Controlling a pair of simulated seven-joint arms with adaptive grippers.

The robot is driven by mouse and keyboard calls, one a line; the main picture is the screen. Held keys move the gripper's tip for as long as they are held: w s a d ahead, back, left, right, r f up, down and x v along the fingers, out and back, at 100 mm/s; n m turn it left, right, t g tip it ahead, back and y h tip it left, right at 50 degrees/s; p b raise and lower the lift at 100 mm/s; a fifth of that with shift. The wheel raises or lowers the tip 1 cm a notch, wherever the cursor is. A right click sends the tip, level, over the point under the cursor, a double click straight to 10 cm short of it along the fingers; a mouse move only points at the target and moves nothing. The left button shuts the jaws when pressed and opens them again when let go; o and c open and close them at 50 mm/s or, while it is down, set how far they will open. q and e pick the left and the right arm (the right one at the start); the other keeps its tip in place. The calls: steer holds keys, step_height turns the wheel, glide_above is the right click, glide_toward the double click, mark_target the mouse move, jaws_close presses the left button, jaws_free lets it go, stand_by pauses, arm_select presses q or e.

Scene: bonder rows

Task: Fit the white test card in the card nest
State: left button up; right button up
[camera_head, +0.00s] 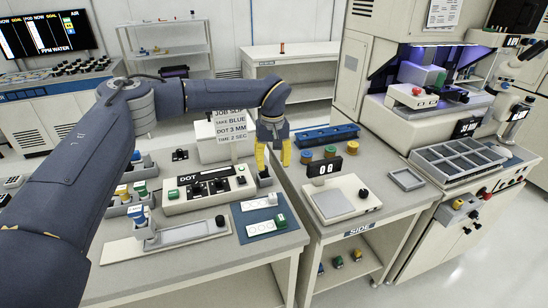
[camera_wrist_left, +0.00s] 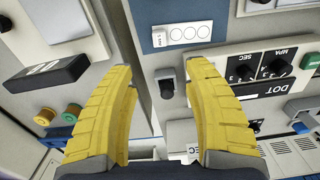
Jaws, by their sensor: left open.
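White cards with a row of round marks lie on a blue mat (camera_head: 244,234) at the front of the left bench. One white card (camera_head: 259,202) is at the back of the mat; another (camera_head: 260,228) is in front, beside a green block. One white card (camera_wrist_left: 190,34) shows on the mat in the left wrist view. A long pale fixture with a grey recess (camera_head: 182,234) lies left of the mat; I cannot tell surely whether it is the card nest. My left gripper (camera_head: 274,158) is open and empty above the bench, behind the mat. My right gripper is out of view.
The white DOT control box (camera_head: 208,190) stands left of my left gripper. A small dark upright part (camera_head: 265,178) is below its fingers. On the right bench are a scale-like white box (camera_head: 335,200), a black 08 display (camera_head: 324,167), coloured reels and a small grey tray (camera_head: 407,179).

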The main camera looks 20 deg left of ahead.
mark_target(273, 195)
arm_select(q)
step_height(273, 195, down, 15)
steer(key=shift+f, duration=0.1)
stand_by(0.8)
jaws_close()
stand_by(0.5)
steer(key=shift+r, duration=3.5)
steer(key=shift+d, duration=0.1)
